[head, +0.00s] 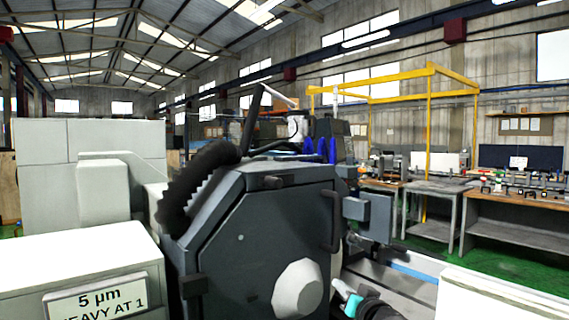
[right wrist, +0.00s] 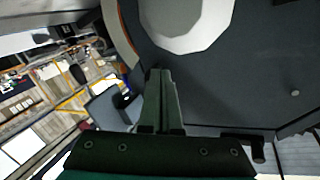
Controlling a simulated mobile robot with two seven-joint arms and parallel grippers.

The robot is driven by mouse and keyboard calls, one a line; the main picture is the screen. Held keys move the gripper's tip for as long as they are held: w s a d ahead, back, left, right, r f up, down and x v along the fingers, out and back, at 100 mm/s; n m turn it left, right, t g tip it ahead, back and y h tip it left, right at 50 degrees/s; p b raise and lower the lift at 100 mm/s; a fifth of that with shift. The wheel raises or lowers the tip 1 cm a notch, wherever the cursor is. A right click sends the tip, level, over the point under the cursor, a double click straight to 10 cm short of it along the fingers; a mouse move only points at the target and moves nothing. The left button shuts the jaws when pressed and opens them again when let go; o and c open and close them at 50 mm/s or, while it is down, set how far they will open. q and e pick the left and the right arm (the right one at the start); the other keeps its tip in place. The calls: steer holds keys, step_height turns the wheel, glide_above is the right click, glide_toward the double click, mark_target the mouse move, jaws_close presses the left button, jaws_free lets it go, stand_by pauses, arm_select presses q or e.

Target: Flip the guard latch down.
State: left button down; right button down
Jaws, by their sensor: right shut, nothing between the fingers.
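The guard is a large dark grey angled housing (head: 255,240) in the middle of the head view. A pale faceted round boss (head: 298,291) sits on its face. I cannot tell for certain which small part is the guard latch. A dark bar handle (head: 331,220) stands on the guard's right side. My right gripper (head: 341,288) is low, just right of the boss. In the right wrist view my closed, empty fingers (right wrist: 159,73) point at the guard face (right wrist: 225,85), near the pale boss (right wrist: 188,22). Whether they touch it is unclear. My left gripper is out of view.
A grey box (head: 376,218) juts out right of the guard. A black ribbed hose (head: 190,185) rises at its left. A pale cabinet with a "5 µm" sign (head: 97,303) stands front left. Workbenches (head: 517,205) stand farther off right.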

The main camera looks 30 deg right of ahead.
steer(key=a+r+t+p, duration=0.2)
steer(key=a+r+t, duration=0.15)
steer(key=r, duration=1.15)
steer(key=t+y+p, duration=0.1)
steer(key=t+y, duration=0.1)
steer(key=y, duration=0.1)
glide_toward(284, 178)
steer(key=s+a+r, duration=0.1)
steer(key=s+r, duration=0.4)
steer(key=shift+w, duration=0.1)
steer(key=p+x, duration=0.6)
steer(key=x, duration=0.4)
steer(key=shift+a+f, duration=0.35)
steer(key=shift+f, duration=0.3)
steer(key=shift+a+f, duration=0.4)
steer(key=shift+f, duration=0.2)
steer(key=shift+a+f, duration=0.35)
steer(key=shift+f, duration=0.3)
steer(key=shift+f+n+b, duration=0.1)
steer(key=shift+n+b, duration=0.2)
